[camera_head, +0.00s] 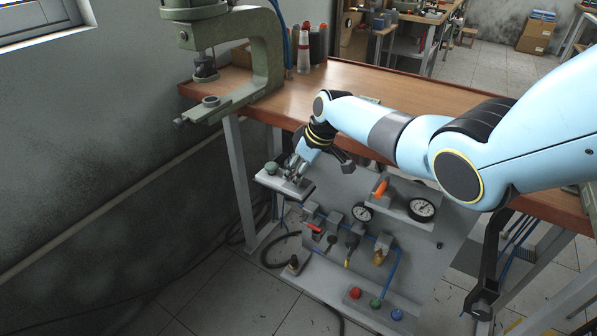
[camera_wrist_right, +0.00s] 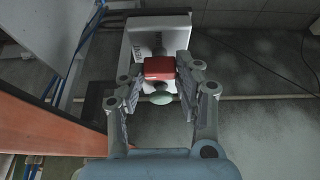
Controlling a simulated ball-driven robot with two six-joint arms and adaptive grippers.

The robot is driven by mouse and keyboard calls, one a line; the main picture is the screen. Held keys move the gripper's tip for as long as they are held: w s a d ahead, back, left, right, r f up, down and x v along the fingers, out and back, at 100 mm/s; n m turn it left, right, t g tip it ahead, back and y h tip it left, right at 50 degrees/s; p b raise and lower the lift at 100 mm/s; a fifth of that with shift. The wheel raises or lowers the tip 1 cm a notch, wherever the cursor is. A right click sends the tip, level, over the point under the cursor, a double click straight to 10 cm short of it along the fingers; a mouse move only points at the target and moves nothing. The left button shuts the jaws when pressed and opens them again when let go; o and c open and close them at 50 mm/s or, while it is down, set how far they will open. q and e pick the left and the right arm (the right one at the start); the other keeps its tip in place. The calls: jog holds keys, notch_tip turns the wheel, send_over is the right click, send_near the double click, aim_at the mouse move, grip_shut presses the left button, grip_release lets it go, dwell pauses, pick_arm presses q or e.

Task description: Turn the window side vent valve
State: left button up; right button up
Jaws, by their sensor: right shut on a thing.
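The window side vent valve is on a pale box (camera_head: 285,185) at the upper left corner of the pneumatic panel, on the side toward the window. In the right wrist view its red handle (camera_wrist_right: 159,68) stands in front of the pale box (camera_wrist_right: 140,25), which has dark lettering. A green round knob (camera_wrist_right: 161,98) shows nearer the camera; it also shows in the head view (camera_head: 271,168). My right gripper (camera_head: 293,172) reaches down onto the valve. In the right wrist view its fingers (camera_wrist_right: 161,76) are on both sides of the red handle, shut on it. My left gripper is not in view.
The panel (camera_head: 330,265) carries gauges (camera_head: 421,209), an orange handle (camera_head: 381,188), a red lever (camera_head: 313,228) and coloured buttons (camera_head: 376,303). The wooden bench (camera_head: 400,95) lies behind, with a green press (camera_head: 262,55) at its left. Open floor lies left of the panel.

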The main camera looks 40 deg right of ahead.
jog(key=o, duration=1.1)
jog(key=shift+o, duration=0.2)
jog(key=shift+r, duration=0.15)
jog(key=v, duration=1.1)
jog(key=shift+r, duration=0.4)
jog(key=shift+s+d, duration=0.1)
jog(key=shift+s, duration=0.05)
